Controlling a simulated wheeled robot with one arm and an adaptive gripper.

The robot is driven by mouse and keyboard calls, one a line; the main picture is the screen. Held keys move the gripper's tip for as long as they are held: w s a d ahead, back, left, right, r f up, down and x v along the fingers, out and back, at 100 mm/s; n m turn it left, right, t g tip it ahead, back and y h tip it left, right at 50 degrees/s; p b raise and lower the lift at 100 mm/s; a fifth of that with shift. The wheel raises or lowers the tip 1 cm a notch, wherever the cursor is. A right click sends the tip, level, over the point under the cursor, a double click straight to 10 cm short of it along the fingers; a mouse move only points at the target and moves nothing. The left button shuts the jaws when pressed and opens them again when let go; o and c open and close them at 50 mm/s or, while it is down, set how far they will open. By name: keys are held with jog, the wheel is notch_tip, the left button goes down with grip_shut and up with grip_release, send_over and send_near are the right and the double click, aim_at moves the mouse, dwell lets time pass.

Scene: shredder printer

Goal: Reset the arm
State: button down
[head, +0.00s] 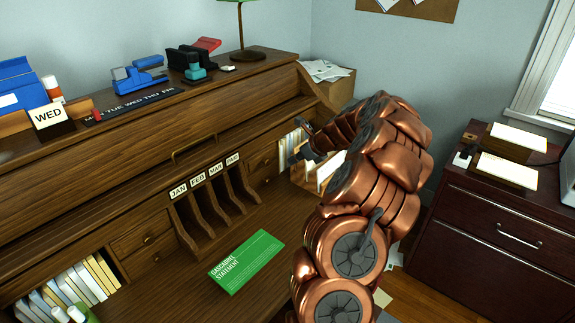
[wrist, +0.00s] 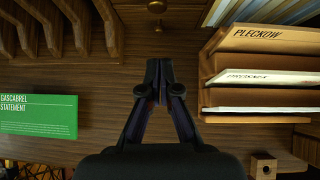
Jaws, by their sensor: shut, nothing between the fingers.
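My copper-coloured arm (head: 365,190) reaches up from the bottom of the head view and bends left over the right side of the desk. My gripper (head: 301,150) is small and partly hidden by the arm there. In the wrist view my gripper (wrist: 158,65) points away from the camera, its dark fingertips together with nothing between them. Below it is the brown wooden desk top (wrist: 105,110).
A green statement card (head: 247,261) lies on the desk before the month-labelled slots (head: 213,207). A wooden file rack (wrist: 205,75) stands right of my gripper in the wrist view. A dark cabinet (head: 490,237) stands at right. Free desk surface lies around the card.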

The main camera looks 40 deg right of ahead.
jog(key=shift+v, duration=1.75)
jog(key=w+a+r+n+g+y, duration=0.15)
jog(key=a+n, duration=0.25)
jog(key=a, duration=0.6)
jog(key=a+r+n+g+y, duration=0.1)
jog(key=a+r+n, duration=0.3)
jog(key=a, duration=0.5)
jog(key=s+a+n+g, duration=0.1)
jog(key=s+a+n, duration=0.2)
jog(key=a+n, duration=0.35)
jog(key=s+a+n+g, duration=0.2)
jog(key=s+a+n, duration=0.15)
jog(key=a, duration=0.55)
jog(key=s+a+n+g+h, duration=0.1)
jog(key=s+a+n, duration=0.3)
jog(key=s, duration=0.3)
jog(key=s+a+n+g, duration=0.2)
jog(key=s+a+n, duration=0.25)
jog(key=s, duration=0.25)
jog(key=s+f+n+g+h, duration=0.2)
jog(key=s+n, duration=0.5)
jog(key=s, duration=0.8)
jog(key=shift+d+h, duration=0.35)
jog(key=shift+h, duration=0.2)
jog(key=c, duration=1.8)
grip_release()
jog(key=shift+w+f+n, duration=0.1)
jog(key=shift+n, duration=0.15)
jog(key=shift+c, duration=0.2)
